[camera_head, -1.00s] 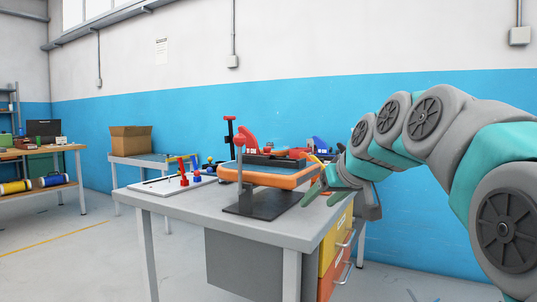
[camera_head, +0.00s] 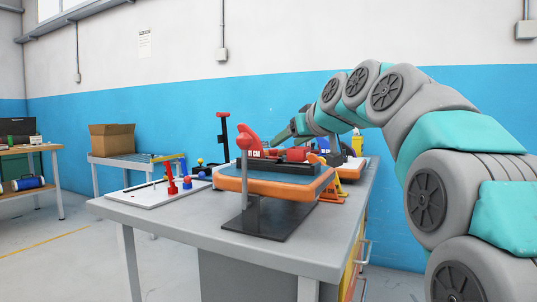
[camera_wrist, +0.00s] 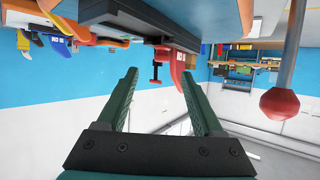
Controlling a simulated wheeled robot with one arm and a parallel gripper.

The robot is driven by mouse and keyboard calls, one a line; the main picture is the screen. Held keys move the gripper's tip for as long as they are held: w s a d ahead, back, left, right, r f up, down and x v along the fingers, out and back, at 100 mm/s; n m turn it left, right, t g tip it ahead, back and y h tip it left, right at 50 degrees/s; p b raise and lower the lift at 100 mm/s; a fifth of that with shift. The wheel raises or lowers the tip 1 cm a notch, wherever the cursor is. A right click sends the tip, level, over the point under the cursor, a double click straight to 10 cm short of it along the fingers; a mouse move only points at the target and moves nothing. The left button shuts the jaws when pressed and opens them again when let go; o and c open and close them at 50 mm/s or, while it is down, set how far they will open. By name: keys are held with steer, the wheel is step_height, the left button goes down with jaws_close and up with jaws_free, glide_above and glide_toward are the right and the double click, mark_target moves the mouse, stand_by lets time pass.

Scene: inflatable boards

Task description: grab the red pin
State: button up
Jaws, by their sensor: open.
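An upright red piece (camera_head: 171,178), probably the red pin, stands on a white board (camera_head: 140,196) at the table's left in the head view. A shorter blue-and-red piece (camera_head: 187,182) is beside it. I cannot make out the red pin in the wrist view. My gripper (camera_head: 284,132) is above the far side of the orange-edged board, well right of the red piece. In the wrist view my gripper (camera_wrist: 158,74) is open, its green fingers apart with nothing held between them.
The orange-edged board (camera_head: 230,184) sits on a dark stand in mid-table. A grey post with a red ball (camera_head: 244,142), a red fin (camera_head: 249,138) and a black post (camera_head: 223,135) rise around it. The wrist view is upside down. A cardboard box (camera_head: 112,141) stands behind.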

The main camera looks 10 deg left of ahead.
mark_target(276, 152)
steer(key=x, duration=0.6)
steer(key=shift+a+f+p, duration=0.15)
steer(key=shift+f+p, duration=0.2)
steer(key=shift+p, duration=0.05)
jaws_close()
